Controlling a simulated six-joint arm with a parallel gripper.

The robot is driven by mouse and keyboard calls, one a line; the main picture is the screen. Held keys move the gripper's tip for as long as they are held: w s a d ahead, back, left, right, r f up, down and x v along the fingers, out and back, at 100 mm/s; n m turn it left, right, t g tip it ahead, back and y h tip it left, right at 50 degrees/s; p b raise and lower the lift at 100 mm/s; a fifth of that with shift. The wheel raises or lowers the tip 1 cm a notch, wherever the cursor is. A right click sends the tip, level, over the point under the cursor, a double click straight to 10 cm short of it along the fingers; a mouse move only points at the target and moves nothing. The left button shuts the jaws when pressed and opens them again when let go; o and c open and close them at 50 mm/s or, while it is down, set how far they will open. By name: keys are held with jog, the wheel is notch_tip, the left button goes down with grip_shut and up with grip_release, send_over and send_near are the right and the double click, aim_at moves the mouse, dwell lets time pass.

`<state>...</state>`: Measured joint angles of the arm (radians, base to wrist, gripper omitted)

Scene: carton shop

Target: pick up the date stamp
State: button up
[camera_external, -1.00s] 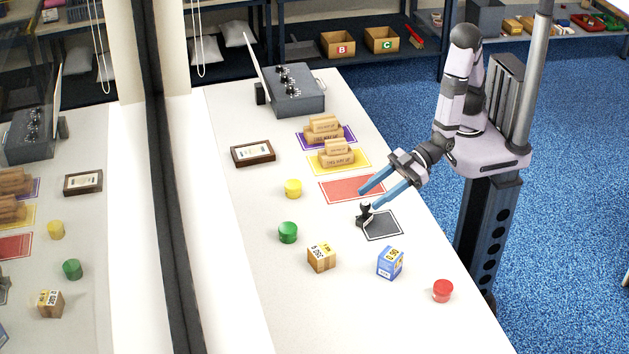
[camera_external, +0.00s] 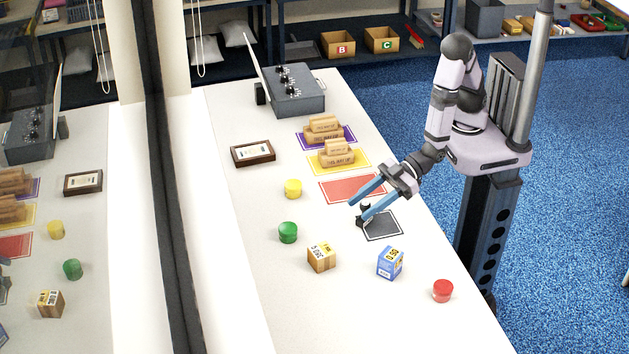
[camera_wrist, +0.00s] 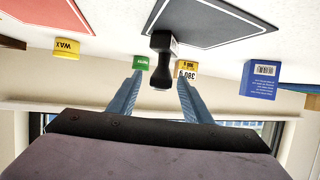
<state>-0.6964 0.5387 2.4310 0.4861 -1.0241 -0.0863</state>
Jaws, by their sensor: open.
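The date stamp (camera_external: 365,209) is black with a rounded knob handle. It stands upright at the left corner of the dark grey mat (camera_external: 384,227), partly hidden by a finger in the external view. My gripper (camera_external: 357,212) is open, with its blue fingers low around the stamp. In the wrist view the stamp (camera_wrist: 160,62) appears centred between the two fingertips (camera_wrist: 159,88), its knob towards my gripper. I cannot tell whether either finger touches it.
The red mat (camera_external: 350,188) lies empty beside it. Wooden stamps (camera_external: 337,157) stand on yellow and purple mats. Nearby are a green tub (camera_external: 288,232), a yellow tub (camera_external: 293,188), a brown box (camera_external: 321,258), a blue box (camera_external: 390,263) and a red tub (camera_external: 442,291).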

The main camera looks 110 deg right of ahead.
aim_at(361, 207)
jog(key=shift+p+x, duration=0.4)
jog(key=shift+x, duration=1.5)
jog(key=shift+c, duration=0.7)
jog(key=c, duration=1)
jog(key=shift+o, duration=0.2)
jog(key=shift+r, duration=0.2)
notch_tip(361, 207, up, 10)
jog(key=shift+f, duration=0.15)
